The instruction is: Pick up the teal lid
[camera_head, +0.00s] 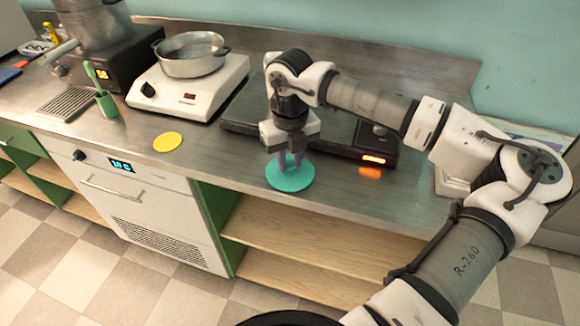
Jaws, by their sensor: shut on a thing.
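The teal lid (293,181) is a flat round disc near the front edge of the metal counter. My gripper (291,162) points down over it, with its fingers at the lid's middle. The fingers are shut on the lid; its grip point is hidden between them. I cannot tell whether the lid is touching the counter or just above it.
A yellow disc (167,142) lies to the left on the counter (215,150). A white hot plate (190,88) with a metal pot (190,58) stands behind it. A dark flat appliance (345,140) is behind my gripper. A green brush holder (106,104) stands farther left.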

